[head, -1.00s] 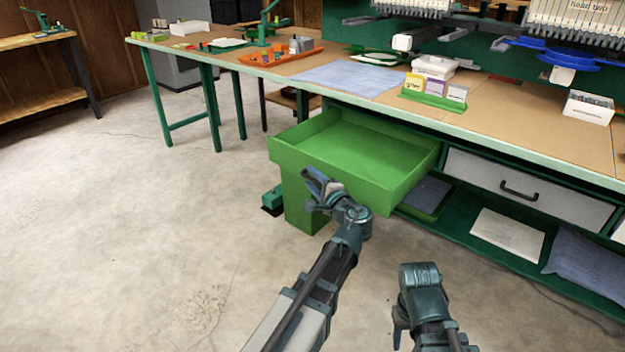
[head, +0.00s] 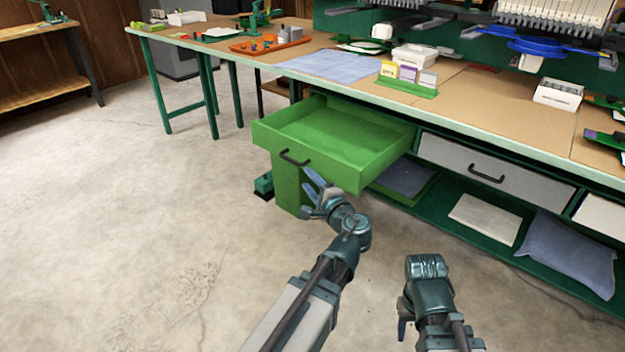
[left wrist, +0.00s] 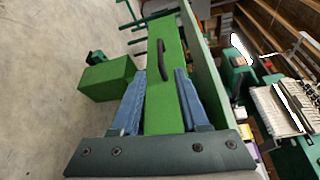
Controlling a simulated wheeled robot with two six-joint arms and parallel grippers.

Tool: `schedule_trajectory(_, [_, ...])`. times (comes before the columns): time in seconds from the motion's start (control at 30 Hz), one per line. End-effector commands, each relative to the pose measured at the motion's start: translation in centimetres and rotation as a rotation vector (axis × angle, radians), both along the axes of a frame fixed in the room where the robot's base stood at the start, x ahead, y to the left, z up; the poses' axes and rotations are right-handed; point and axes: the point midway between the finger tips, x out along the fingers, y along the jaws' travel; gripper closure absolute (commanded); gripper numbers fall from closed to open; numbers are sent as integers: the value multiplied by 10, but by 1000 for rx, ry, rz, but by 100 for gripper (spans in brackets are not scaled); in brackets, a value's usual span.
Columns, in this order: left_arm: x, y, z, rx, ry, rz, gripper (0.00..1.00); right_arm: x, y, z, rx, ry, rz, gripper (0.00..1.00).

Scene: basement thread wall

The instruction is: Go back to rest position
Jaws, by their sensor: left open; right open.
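My left gripper (head: 313,193) is in front of the open green drawer (head: 262,132), a little below its black handle (head: 294,158) in the head view. Its jaws are open and empty, and it is apart from the handle. In the left wrist view the two blue fingers (left wrist: 158,95) are spread, with the green drawer front (left wrist: 163,105) and its handle (left wrist: 162,62) showing beyond and between them. My right gripper (head: 403,318) is low at the bottom of the head view, pointing down, mostly hidden behind its own wrist. The drawer is pulled out and looks empty.
The workbench (head: 470,88) runs along the back with a blue cloth (head: 335,65), an orange tray (head: 270,46) and a green card holder (head: 407,86). A closed grey drawer (head: 450,158) and a lower shelf with a pillow (head: 570,250) are at right. Floor at left is clear.

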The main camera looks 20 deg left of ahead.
Motion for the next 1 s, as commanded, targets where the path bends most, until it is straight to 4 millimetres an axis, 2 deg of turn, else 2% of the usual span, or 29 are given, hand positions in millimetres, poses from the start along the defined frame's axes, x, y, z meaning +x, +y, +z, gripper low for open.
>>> schedule_trajectory(0.4, [-1, -1, -2, -12, 1, 4, 55, 0, 0, 0, 0, 0, 0, 50])
schedule_trajectory(0.47, [-4, -2, -7, -51, 3, 16, 55, 0, 0, 2, 0, 0, 0, 50])
schedule_trajectory(0.57, [-17, -10, -29, -195, 20, 60, 55, 0, 0, 6, 0, 0, 0, 50])
schedule_trajectory(0.67, [-40, -30, -66, -417, 69, 136, 55, 0, 0, 12, -1, 0, 0, 50])
schedule_trajectory(0.8, [-82, -76, -117, -726, 188, 256, 55, 0, 0, 19, -1, 0, -1, 50])
schedule_trajectory(0.9, [-111, -110, -141, -892, 286, 329, 55, 0, 0, 22, -2, 0, -1, 50])
schedule_trajectory(1.0, [-137, -142, -156, -1019, 380, 388, 55, 0, 0, 25, -2, 0, -1, 50])
